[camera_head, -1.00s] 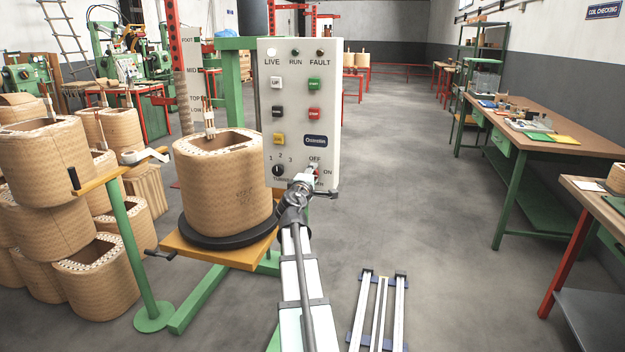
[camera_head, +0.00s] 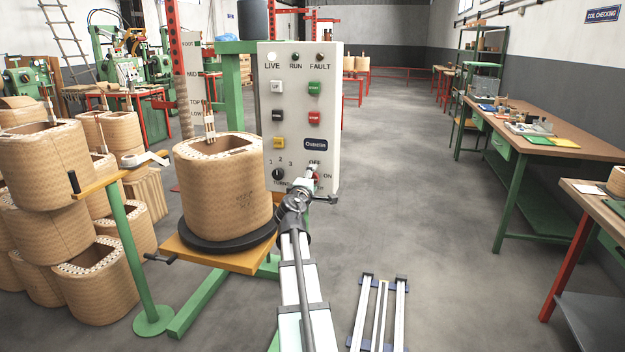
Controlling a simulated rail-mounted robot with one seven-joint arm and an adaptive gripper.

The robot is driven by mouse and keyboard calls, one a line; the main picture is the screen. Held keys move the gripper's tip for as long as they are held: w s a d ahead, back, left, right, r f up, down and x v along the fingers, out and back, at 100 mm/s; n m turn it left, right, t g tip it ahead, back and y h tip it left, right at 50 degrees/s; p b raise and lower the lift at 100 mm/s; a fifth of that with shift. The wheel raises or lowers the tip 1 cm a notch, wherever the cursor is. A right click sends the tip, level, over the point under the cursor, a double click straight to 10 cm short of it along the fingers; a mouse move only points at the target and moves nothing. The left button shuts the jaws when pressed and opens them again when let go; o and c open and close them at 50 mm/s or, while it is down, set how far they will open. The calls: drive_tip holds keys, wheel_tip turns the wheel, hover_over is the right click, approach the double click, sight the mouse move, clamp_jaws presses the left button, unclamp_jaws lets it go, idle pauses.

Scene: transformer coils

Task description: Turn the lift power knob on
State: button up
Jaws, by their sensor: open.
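The white control panel (camera_head: 299,140) stands upright in the middle of the head view. It has a row of lamps, coloured push buttons and two rotary knobs. The power knob (camera_head: 314,178), marked OFF and ON, is at the panel's lower right, and red shows beside it. My gripper (camera_head: 311,178) is at this knob, with the arm reaching up from below. The gripper is small and partly hides the knob, so contact and the knob's exact angle cannot be told. The gripper is open. The other knob (camera_head: 278,174), numbered 1 to 3, is at lower left.
A paper-wrapped coil (camera_head: 222,190) stands on a black disc on the orange lift platform (camera_head: 225,254), close left of my arm. More coils (camera_head: 92,285) are stacked at left. A workbench (camera_head: 550,140) is at right.

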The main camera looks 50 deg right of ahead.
drive_tip(key=v, duration=1.1)
drive_tip(key=shift+s+a, duration=0.1)
